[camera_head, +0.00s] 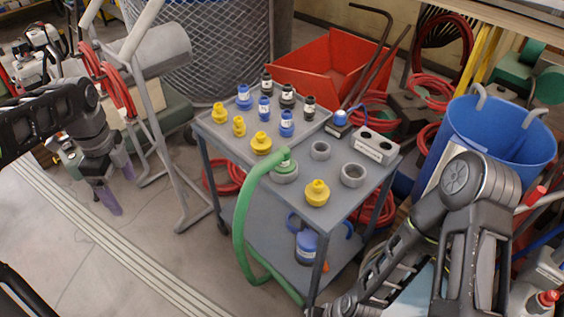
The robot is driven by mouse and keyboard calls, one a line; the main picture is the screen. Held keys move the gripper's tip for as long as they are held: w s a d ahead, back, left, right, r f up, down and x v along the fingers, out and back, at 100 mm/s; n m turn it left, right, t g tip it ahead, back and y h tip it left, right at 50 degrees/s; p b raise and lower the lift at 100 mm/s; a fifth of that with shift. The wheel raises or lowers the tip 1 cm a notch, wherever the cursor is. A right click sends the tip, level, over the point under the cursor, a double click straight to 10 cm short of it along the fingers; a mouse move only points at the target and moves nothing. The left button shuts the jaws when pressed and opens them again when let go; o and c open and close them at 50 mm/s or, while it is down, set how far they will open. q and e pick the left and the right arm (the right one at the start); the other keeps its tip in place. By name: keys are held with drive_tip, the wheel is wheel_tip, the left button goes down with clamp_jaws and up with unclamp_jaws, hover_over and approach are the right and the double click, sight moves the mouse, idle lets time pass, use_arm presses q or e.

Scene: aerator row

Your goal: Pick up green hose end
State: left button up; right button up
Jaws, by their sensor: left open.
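The green hose end (285,156) stands at a grey ring (285,173) on top of the grey cart (222,143). The green hose (241,222) bends over the cart's near edge and hangs down in front, running low towards the right. My left gripper (124,196), with purple fingers, is open and empty over the floor, left of the cart and well apart from the hose. My right arm (420,222) reaches in at the right; its gripper fingers do not show.
Yellow, blue and black fittings stand on the cart, several in a tray (217,132). Two empty grey rings (352,175) and a yellow fitting (317,193) are near the hose end. A grey metal frame (170,165) stands between my left gripper and the cart. A blue bin (500,128) is at right.

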use_arm(q)
drive_tip(key=shift+d+f, duration=0.1)
drive_tip(key=shift+f, duration=0.1)
drive_tip(key=shift+c, duration=0.9)
drive_tip(key=d+f, duration=0.2)
drive_tip(key=f, duration=0.1)
drive_tip(key=d+f+n, duration=0.1)
drive_tip(key=d+f, duration=0.1)
drive_tip(key=f, duration=0.1)
drive_tip(key=w+d+f+n+h, duration=0.1)
drive_tip(key=d+f, duration=0.1)
drive_tip(key=f, duration=0.1)
drive_tip(key=shift+d, duration=0.2)
drive_tip(key=c, duration=0.3)
drive_tip(key=s+d+f+n+h, duration=0.25)
drive_tip(key=d+f+n, duration=0.25)
drive_tip(key=d+f, duration=0.6)
drive_tip(key=s+d+f+n, duration=0.3)
drive_tip(key=s+f+n, duration=0.1)
drive_tip(key=s, duration=0.2)
drive_tip(key=s+d+f+n, duration=0.4)
drive_tip(key=s+f, duration=0.1)
drive_tip(key=s, duration=0.1)
drive_tip(key=s+d+f+n, duration=0.4)
drive_tip(key=s+f, duration=0.1)
drive_tip(key=s, duration=0.1)
drive_tip(key=shift+s+d+f+n+t+h, duration=0.15)
drive_tip(key=shift+s+n+t+h, duration=0.1)
drive_tip(key=shift+n+t+h, duration=0.1)
drive_tip(key=shift+c, duration=0.2)
